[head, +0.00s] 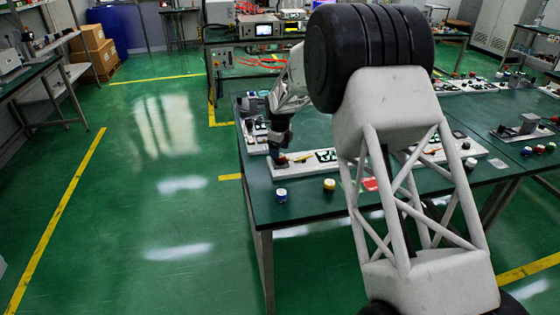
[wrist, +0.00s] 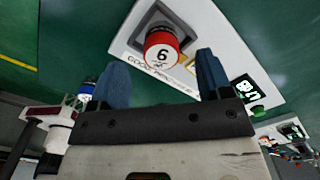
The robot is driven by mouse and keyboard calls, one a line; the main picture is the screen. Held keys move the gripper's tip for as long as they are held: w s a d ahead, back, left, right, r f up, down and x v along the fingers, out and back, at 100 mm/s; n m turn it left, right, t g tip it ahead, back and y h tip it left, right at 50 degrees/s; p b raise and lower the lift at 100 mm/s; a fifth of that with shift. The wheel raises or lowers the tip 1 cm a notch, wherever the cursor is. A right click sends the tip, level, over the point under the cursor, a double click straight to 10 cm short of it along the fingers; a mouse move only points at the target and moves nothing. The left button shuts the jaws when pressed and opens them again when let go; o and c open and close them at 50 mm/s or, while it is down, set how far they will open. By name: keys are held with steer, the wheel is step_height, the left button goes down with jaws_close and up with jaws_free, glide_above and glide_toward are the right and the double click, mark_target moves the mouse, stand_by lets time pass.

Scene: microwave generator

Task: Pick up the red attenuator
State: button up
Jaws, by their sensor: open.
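The red attenuator (wrist: 160,42) is a short red cylinder with a white top marked "6". In the wrist view it sits on a dark square mount on a white board (wrist: 205,20) with printed lettering partly reading "GOOD". My gripper (wrist: 161,62) is open, with one blue finger to the left of the attenuator and one to the right. A gap shows between the red cylinder and each finger, and nothing is held. In the head view my gripper (head: 279,152) is low over the left end of the white board (head: 300,169), and the attenuator is mostly hidden there.
A blue-sided cap (head: 281,195) and a yellow one (head: 329,184) stand on the green table (head: 300,211) in front of the board. More boards and small parts are on the right-hand table. My arm blocks the middle.

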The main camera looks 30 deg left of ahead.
steer(key=shift+f, duration=1.85)
steer(key=c, duration=1.2)
steer(key=shift+r, duration=0.15)
steer(key=shift+w+r, duration=0.1)
steer(key=shift+r, duration=0.7)
step_height(320, 180, up, 2)
steer(key=s+d+r, duration=0.1)
steer(key=s+d, duration=0.9)
steer(key=s, duration=0.1)
steer(key=shift+s+d, duration=0.4)
steer(key=shift+r, duration=0.1)
